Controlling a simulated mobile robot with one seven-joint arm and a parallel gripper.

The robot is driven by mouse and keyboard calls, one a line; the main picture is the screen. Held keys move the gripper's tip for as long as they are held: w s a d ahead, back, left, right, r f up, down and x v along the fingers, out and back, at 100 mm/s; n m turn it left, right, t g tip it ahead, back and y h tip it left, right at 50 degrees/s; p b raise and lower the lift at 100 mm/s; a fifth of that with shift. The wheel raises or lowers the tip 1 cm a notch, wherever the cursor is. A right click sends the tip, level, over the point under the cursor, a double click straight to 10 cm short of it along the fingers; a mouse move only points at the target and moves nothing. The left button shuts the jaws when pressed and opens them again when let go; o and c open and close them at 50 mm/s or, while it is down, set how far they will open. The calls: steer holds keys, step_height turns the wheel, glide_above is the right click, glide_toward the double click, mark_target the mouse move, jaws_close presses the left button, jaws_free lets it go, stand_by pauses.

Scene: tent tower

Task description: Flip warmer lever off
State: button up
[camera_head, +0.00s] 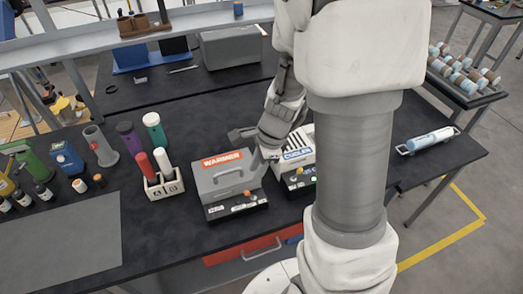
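The warmer (213,178) is a grey box with an orange "WARMER" label, a top handle and a black front panel. A small orange piece (247,193) stands at its front edge above the panel; I cannot tell whether it is the lever or a lamp. My gripper (257,148) is at the warmer's back right corner, beside the cooler (297,156), pointing down. Its fingers are small and partly hidden, so whether they are open or touch anything is unclear. The cooler is white with a blue label and a green light, and is partly covered by my arm.
A white holder (163,190) with a red and a white tube stands left of the warmer. Several bottles stand further left, near a grey mat (65,240). A tray with a blue-and-white cylinder (430,140) is at the right. The black table's front edge is close to the warmer.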

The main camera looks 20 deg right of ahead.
steer(key=p+v, duration=0.1)
steer(key=v, duration=0.4)
steer(key=shift+r, duration=0.2)
steer(key=s+a+r+n+t+h+b, duration=0.1)
steer(key=s+r+n+t, duration=0.1)
steer(key=s+r+n, duration=0.4)
steer(key=s+a+r+n+t+h, duration=0.1)
steer(key=s+r+n, duration=0.4)
steer(key=r+n, duration=0.5)
steer(key=a+n+t, duration=0.1)
steer(key=n, duration=0.2)
steer(key=shift+s+h+b, duration=0.3)
steer(key=shift+s+b, duration=0.05)
steer(key=shift+s, duration=0.05)
steer(key=shift+s+d, duration=0.1)
steer(key=shift+d, duration=0.05)
